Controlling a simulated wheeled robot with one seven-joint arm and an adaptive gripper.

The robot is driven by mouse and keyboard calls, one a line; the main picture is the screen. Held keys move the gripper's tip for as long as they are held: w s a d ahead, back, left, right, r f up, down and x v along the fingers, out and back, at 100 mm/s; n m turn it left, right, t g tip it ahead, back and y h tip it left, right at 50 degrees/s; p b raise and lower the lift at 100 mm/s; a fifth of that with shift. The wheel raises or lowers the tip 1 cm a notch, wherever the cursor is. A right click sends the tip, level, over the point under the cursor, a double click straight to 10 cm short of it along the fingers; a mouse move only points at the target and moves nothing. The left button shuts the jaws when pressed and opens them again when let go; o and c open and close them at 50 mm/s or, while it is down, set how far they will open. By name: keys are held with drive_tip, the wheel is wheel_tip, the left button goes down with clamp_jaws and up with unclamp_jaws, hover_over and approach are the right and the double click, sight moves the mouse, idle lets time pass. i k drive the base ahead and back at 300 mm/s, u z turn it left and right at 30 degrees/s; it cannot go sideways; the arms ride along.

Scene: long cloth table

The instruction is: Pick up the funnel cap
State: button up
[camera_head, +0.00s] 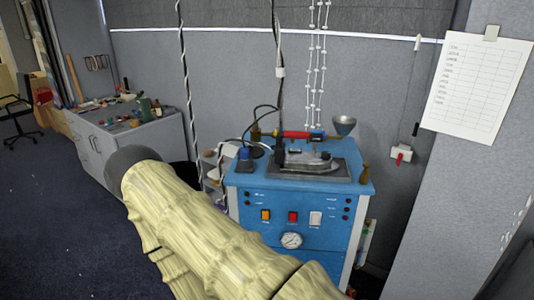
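A grey metal funnel-shaped piece (345,124), which looks like the funnel cap, stands wide end up at the back right of the blue machine (270,197). Its lower end and what it rests on are too small to make out clearly. My arm, pale and ridged with a dark grey rounded end, crosses the lower left and middle of the view, in front of the machine's left side. My gripper is not in view, so its state and its distance from the funnel piece do not show.
An iron (308,160) sits on a dark plate on the machine. Cords hang above. A cluttered grey cabinet (132,135) stands left. Dark floor lies open at left.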

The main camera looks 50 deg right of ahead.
sight(255, 152)
drive_tip(key=z, duration=1.15)
drive_tip(key=i, duration=0.05)
drive_tip(key=z, duration=0.05)
